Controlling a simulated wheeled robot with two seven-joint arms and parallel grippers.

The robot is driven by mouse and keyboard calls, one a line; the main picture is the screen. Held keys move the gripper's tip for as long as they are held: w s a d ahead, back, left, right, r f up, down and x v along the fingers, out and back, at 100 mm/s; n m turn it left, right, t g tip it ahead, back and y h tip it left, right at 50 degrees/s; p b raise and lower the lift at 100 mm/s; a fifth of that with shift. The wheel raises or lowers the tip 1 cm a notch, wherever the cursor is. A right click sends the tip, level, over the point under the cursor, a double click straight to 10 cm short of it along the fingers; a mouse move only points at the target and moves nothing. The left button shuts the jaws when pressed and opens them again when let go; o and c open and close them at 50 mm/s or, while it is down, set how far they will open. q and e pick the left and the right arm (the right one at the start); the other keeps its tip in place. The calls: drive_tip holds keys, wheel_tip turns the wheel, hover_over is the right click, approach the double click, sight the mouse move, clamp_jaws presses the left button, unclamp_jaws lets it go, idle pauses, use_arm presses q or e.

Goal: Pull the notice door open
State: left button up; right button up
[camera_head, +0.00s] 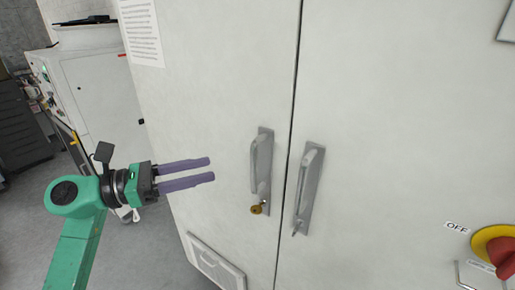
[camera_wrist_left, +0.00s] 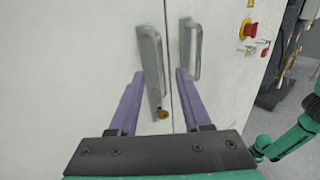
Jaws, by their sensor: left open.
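The notice door (camera_head: 205,100) is the left door of a pale cabinet, with a printed paper notice (camera_head: 141,32) at its upper left. It looks shut, flush against the seam. Its grey upright handle (camera_head: 262,165) sits near the seam, with a brass lock (camera_head: 256,209) below. The handle also shows in the left wrist view (camera_wrist_left: 152,62). My left gripper (camera_head: 211,168) is open and empty, its purple fingers pointing at the handle from the left, apart from it. In the left wrist view the handle appears between the fingers, farther off. My right gripper is not seen.
The right door (camera_head: 400,120) has a similar handle (camera_head: 308,190) close to the seam. A red and yellow switch (camera_head: 497,248) marked OFF is at lower right. A vent panel (camera_head: 215,262) is low on the notice door. Grey floor (camera_head: 160,250) is open at left.

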sight(254, 158)
use_arm(q)
drive_tip(key=p+x, duration=0.4)
drive_tip(key=x, duration=0.7)
drive_tip(key=shift+w+d, duration=0.15)
drive_tip(key=shift+d, duration=0.2)
drive_tip(key=shift+a, duration=0.15)
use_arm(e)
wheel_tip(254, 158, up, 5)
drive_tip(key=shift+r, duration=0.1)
use_arm(q)
clamp_jaws()
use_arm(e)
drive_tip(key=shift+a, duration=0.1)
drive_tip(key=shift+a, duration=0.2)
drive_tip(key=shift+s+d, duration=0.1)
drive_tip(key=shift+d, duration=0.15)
